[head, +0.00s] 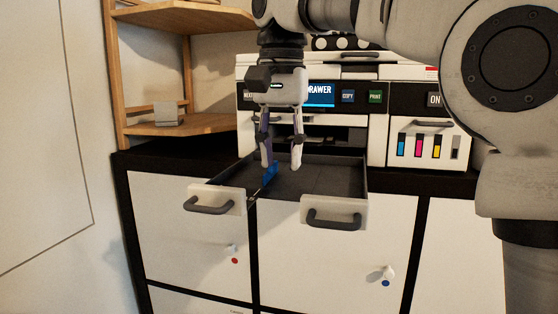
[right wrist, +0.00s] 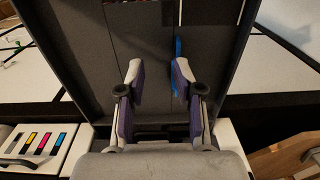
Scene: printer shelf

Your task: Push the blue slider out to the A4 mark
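The blue slider (head: 269,174) stands along the left side of the dark pulled-out paper tray (head: 335,178). In the right wrist view the slider (right wrist: 177,52) is a thin upright blue strip. My right gripper (head: 281,168) reaches down into the tray with its fingers apart and nothing gripped between them. In the right wrist view the right-hand finger of the gripper (right wrist: 158,78) is at the slider, touching or nearly touching it; I cannot tell which. The A4 mark cannot be made out. My left gripper is out of view.
The white printer (head: 405,68) stands behind the tray, its screen (head: 320,94) reading DRAWER. A wooden shelf (head: 178,124) stands at left, and white cabinet doors (head: 330,250) lie below. My right arm covers the upper right.

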